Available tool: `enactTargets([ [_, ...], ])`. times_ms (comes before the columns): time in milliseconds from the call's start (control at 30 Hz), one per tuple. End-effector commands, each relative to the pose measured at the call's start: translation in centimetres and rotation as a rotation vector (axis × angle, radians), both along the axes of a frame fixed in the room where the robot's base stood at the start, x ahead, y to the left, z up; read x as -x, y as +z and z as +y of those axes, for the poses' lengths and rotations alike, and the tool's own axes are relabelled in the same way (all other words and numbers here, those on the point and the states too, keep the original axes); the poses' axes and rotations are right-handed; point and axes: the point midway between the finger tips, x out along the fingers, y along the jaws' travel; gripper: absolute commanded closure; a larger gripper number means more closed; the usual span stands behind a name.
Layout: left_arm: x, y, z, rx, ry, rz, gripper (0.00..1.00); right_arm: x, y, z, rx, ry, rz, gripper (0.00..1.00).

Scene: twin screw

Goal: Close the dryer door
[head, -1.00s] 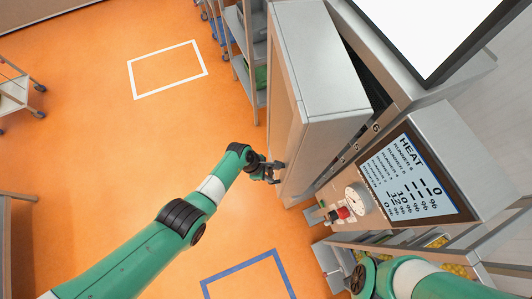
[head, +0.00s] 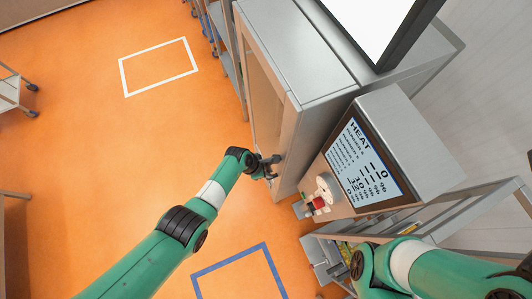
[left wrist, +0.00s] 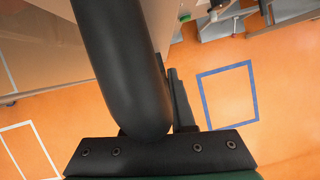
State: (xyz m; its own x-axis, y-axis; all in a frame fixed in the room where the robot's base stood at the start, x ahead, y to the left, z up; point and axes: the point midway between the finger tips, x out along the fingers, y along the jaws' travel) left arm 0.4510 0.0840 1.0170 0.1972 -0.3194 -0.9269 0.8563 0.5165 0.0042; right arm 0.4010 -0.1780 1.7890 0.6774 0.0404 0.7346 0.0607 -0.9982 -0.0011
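The dryer door (head: 285,45) is the grey box-like panel with a window on the left side of the dryer (head: 352,70) in the head view. The door lies against the dryer body, with only a thin seam showing along its top. My left gripper (head: 270,167) is at the door's lower outer face, near its free edge. Its fingers are small and dark there, and whether they touch or hold anything is unclear. In the left wrist view, a large dark rounded part blocks much of the picture. My right gripper is out of view; only part of that arm shows.
A control panel (head: 365,170) with a heat display and a red knob (head: 318,203) sits beside the door. A shelf rack (head: 226,50) stands behind the door. The orange floor (head: 110,150) to the left is open, with a cart (head: 12,92) at the far left.

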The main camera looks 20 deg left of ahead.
Motion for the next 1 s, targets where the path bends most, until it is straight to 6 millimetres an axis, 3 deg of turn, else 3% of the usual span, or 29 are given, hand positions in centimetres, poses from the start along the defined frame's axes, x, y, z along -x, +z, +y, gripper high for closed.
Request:
enactTargets([
  [33, -0.2, 0.2, -0.5, 0.009, -0.004, -0.007, 0.7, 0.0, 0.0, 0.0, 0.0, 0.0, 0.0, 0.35],
  [167, -0.2, 0.2, -0.4, 0.008, -0.004, -0.006, 0.48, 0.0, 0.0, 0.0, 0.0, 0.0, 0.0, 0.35],
  [533, 0.0, 0.9, -0.1, 0.006, -0.003, -0.004, 0.48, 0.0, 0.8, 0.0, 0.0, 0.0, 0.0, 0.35],
  [800, 1.1, 6.5, 1.8, 0.004, -0.001, -0.007, 0.48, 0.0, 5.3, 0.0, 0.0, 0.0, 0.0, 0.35],
  [1000, 1.9, 9.7, 3.1, 0.004, -0.002, -0.006, 0.48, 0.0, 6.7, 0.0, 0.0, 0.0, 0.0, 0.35],
])
